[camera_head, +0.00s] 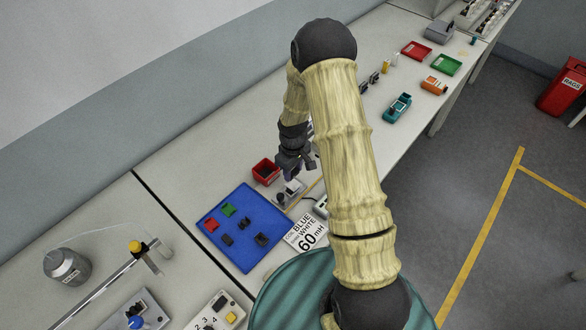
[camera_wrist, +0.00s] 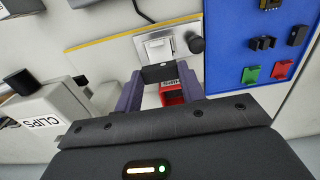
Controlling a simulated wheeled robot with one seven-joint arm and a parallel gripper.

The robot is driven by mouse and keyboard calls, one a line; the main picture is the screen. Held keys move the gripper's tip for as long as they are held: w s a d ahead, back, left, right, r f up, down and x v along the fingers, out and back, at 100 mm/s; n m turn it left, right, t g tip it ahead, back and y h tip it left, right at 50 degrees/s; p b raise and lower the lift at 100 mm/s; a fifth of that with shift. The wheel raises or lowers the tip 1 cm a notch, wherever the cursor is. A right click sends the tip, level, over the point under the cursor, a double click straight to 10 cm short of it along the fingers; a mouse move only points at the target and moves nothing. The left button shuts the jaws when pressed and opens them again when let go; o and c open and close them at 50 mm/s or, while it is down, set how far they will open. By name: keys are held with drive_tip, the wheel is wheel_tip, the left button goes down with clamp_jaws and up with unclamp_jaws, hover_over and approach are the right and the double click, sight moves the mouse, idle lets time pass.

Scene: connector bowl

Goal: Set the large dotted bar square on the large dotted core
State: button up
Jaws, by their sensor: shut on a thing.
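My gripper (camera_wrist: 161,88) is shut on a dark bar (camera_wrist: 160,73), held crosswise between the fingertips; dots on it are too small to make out. In the head view my gripper (camera_head: 296,172) is near a pale fixture (camera_head: 293,188). The wrist view shows this fixture (camera_wrist: 157,46) just beyond the bar, with a black knob (camera_wrist: 196,44) at its side. Several dark core-like pieces lie on the blue mat, one of them notched (camera_wrist: 262,43) and a larger-looking one (camera_head: 262,239) near its right side. I cannot tell which core is the large dotted one.
The blue mat (camera_head: 218,248) also carries a green piece (camera_head: 229,210) and a red piece (camera_head: 211,225). A red bin (camera_head: 266,172) stands behind it. A printed card (camera_head: 305,234) lies right of the mat. A box labelled CLIPS (camera_wrist: 55,115) stands left in the wrist view.

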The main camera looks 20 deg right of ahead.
sight(293, 184)
drive_tip(key=shift+f+b, duration=1.8)
drive_tip(key=shift+f, duration=0.75)
drive_tip(key=o, duration=1.1)
drive_tip(key=shift+r, duration=0.1)
wheel_tip(293, 184, up, 17)
drive_tip(key=b, duration=0.3)
drive_tip(key=shift+r+b, duration=0.1)
drive_tip(key=shift+b, duration=0.2)
